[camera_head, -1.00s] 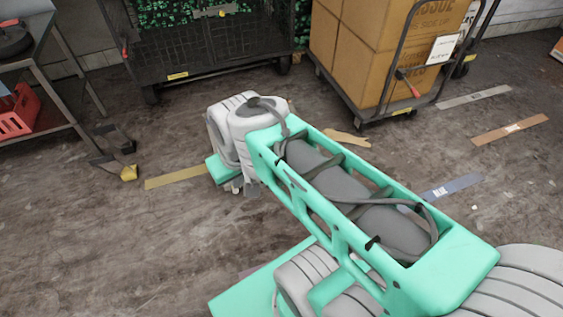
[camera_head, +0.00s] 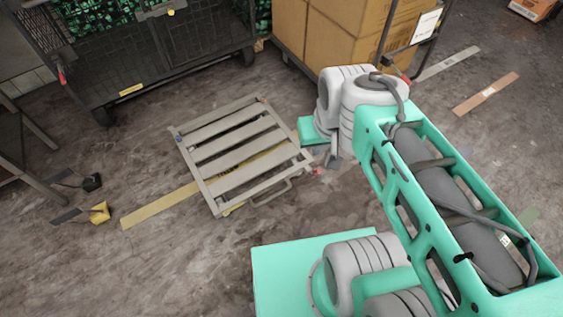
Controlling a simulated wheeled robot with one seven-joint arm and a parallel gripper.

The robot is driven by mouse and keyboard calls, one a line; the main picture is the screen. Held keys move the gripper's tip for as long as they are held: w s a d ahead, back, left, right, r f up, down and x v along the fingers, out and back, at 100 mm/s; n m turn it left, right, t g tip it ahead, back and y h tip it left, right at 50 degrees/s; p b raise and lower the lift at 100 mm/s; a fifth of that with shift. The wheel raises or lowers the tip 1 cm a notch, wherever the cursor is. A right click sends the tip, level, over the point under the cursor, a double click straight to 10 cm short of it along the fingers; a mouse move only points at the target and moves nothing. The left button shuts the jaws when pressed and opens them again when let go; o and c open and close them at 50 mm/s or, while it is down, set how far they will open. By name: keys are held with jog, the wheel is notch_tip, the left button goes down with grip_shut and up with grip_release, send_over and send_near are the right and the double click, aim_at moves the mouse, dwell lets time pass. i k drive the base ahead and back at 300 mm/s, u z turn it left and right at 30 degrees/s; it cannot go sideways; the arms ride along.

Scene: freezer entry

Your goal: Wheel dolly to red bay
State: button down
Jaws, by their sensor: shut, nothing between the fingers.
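A slatted grey-tan dolly (camera_head: 240,150) lies flat on the floor left of my arm, over a strip of yellow tape (camera_head: 160,205). Its bar handle (camera_head: 270,194) is on the near side, and a small red piece shows at its right corner. My gripper (camera_head: 333,161) shows only as a small grey part under my wrist, just off the dolly's right edge. It is shut and empty; no contact with the dolly is visible. No bay is clearly red; an orange-brown tape strip (camera_head: 487,93) with a small unreadable label lies at upper right.
A dark mesh cart (camera_head: 150,75) stands at the back left. A cart of cardboard boxes (camera_head: 340,35) stands behind my wrist. A metal rack (camera_head: 28,150) is at the left edge, with black and yellow feet (camera_head: 98,212) near it. A pale tape strip (camera_head: 447,64) lies right. The left foreground floor is clear.

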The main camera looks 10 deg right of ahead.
aim_at(216, 189)
jog(key=u, duration=0.2)
jog(key=i, duration=0.95)
jog(key=u, duration=0.55)
